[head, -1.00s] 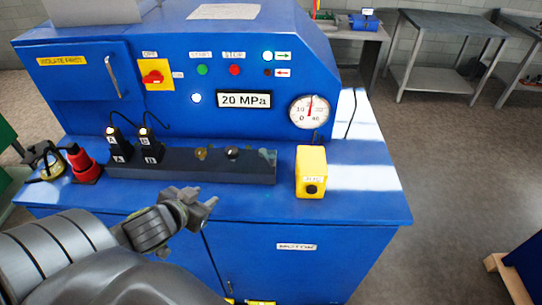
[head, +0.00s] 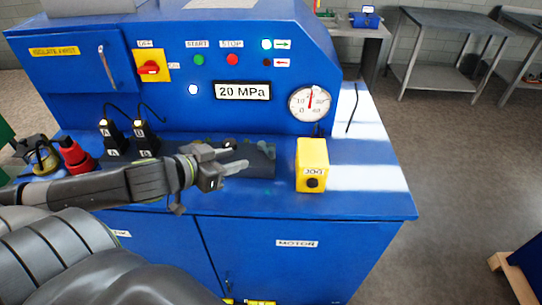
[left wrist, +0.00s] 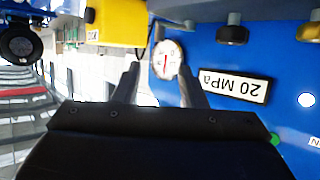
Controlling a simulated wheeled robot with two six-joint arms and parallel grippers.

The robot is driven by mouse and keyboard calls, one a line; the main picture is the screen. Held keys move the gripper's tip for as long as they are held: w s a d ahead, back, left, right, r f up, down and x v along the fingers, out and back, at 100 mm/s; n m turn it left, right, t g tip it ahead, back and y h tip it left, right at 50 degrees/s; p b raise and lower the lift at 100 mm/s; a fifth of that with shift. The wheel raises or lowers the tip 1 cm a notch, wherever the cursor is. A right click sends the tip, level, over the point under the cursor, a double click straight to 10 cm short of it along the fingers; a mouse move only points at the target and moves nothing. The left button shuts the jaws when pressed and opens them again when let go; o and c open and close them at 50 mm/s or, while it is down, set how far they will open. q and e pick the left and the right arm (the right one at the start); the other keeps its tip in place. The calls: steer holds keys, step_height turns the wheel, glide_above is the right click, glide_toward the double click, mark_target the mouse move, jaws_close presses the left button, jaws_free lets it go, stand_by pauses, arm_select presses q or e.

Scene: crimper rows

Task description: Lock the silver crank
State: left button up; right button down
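A small grey fitting (head: 266,149), probably the silver crank, stands at the right end of the dark block (head: 262,171) on the blue machine. My left gripper (head: 238,167) is in front of that block, just left of the fitting, and hides part of the row. In the left wrist view, which is upside down, my gripper's two fingers (left wrist: 160,85) are apart with nothing between them. A grey fitting (left wrist: 188,25) shows partly at the top edge there. How the crank is turned cannot be told. My right gripper is not in view.
A dark knob (left wrist: 232,32) and a brass knob (left wrist: 308,32) stand in the same row. A yellow JOG box (head: 312,165) stands right of the block. Two black connectors (head: 145,138) with cables and a red plug (head: 75,157) are at the left. The gauge (head: 309,103) is behind.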

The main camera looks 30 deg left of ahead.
arm_select(q)
steer(key=b, duration=0.3)
glide_toward(269, 150)
steer(key=w, duration=0.2)
steer(key=x, duration=0.7)
steer(key=shift+d+f, duration=0.25)
steer(key=shift+f, duration=0.1)
steer(key=shift+x, duration=0.8)
steer(key=shift+c, duration=0.4)
steer(key=shift+p, duration=0.3)
jaws_close()
